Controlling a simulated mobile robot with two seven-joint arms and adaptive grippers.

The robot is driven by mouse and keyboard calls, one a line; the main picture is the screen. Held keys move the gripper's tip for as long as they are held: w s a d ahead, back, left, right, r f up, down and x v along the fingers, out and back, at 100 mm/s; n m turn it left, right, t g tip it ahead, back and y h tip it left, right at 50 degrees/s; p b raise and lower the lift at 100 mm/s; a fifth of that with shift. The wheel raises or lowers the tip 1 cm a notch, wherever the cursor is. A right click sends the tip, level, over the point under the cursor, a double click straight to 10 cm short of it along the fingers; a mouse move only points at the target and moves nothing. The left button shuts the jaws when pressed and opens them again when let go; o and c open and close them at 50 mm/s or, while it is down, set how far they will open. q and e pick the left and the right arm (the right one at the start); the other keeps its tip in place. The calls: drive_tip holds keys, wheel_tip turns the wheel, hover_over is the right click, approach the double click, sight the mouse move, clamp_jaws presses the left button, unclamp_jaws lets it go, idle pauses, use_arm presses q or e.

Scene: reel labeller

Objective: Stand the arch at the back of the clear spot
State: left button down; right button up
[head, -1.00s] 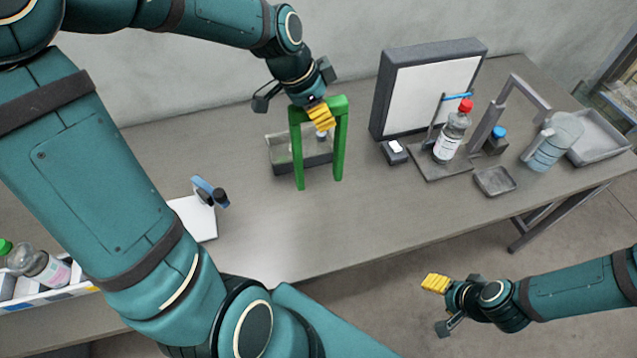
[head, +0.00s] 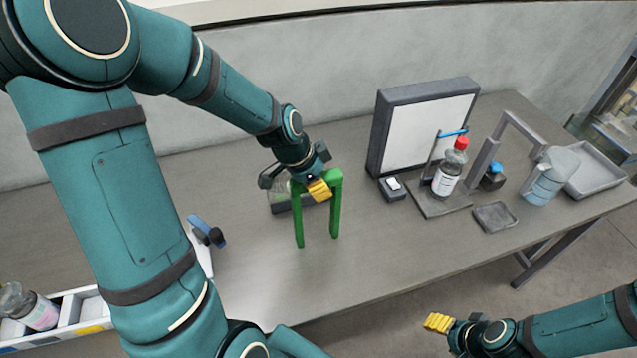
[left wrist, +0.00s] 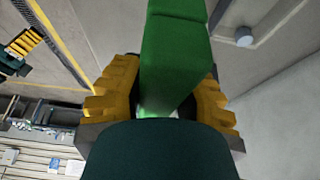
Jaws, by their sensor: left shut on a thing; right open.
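The green arch (head: 335,210) is upright, legs down, over the middle of the table in the head view. My left gripper (head: 312,186) is shut on its top bar. In the left wrist view the yellow fingers (left wrist: 160,108) grip the green bar of the arch (left wrist: 175,60) from both sides. I cannot tell whether the legs touch the table. My right gripper (head: 440,326) is open and empty, out beyond the table's front edge. No marked spot for the arch can be made out.
To the right stand a white-faced panel (head: 425,125), a small device (head: 392,189), a red-capped bottle (head: 449,170) on a stand, a jug (head: 550,175) and trays. A bottle crate (head: 75,312) is at front left. Table front of the arch is bare.

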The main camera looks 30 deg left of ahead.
use_arm(q)
drive_tip(key=c, duration=0.8)
unclamp_jaws()
drive_tip(key=shift+r, duration=0.2)
drive_tip(key=v, duration=1.2)
drive_tip(key=shift+f+p, duration=0.1)
drive_tip(key=shift+p, duration=0.25)
